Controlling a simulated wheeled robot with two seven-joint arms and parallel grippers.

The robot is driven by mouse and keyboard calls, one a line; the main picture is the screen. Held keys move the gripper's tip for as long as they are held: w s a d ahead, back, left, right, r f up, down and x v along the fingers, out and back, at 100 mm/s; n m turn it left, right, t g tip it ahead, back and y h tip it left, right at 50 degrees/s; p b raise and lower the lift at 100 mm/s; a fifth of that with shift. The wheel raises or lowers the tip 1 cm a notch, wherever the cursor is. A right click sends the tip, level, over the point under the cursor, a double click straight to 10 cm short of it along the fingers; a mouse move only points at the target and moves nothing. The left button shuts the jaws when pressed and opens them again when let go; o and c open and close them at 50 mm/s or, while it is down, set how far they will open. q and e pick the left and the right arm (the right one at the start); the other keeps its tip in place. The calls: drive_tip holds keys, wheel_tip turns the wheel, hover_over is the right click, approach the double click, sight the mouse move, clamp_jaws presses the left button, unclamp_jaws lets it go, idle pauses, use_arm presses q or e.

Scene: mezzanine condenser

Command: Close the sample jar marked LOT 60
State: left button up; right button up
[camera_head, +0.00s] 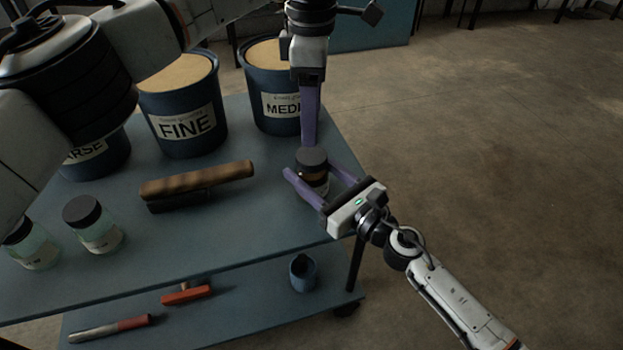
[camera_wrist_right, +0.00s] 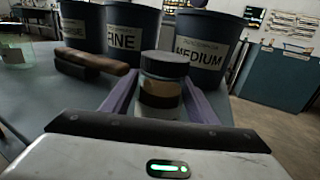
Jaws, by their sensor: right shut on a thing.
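A sample jar (camera_head: 314,178) with a dark lid (camera_head: 312,157) stands near the table's right edge; its label is too small to read. My right gripper (camera_head: 322,183) is shut around its body from the front right, a purple finger on each side. The right wrist view shows the jar (camera_wrist_right: 160,94) upright with the lid (camera_wrist_right: 165,63) on top; how tight it sits I cannot tell. My left gripper (camera_head: 309,140) points straight down over the lid. Its fingers show edge-on, so their opening is hidden. No left finger shows at the lid in the wrist view.
Two more dark-lidded jars (camera_head: 94,226) (camera_head: 33,248) stand at the left. A brown-topped brush-like tool (camera_head: 198,180) lies mid-table. Blue tubs FINE (camera_head: 187,142) and MEDIUM (camera_head: 265,70) stand behind.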

sight(312, 155)
clamp_jaws()
use_arm(q)
drive_tip(key=n, duration=0.5)
drive_tip(key=shift+n, duration=0.3)
drive_tip(key=n, duration=0.3)
drive_tip(key=shift+n, duration=0.4)
drive_tip(key=n, duration=0.4)
drive_tip(key=shift+f, duration=4)
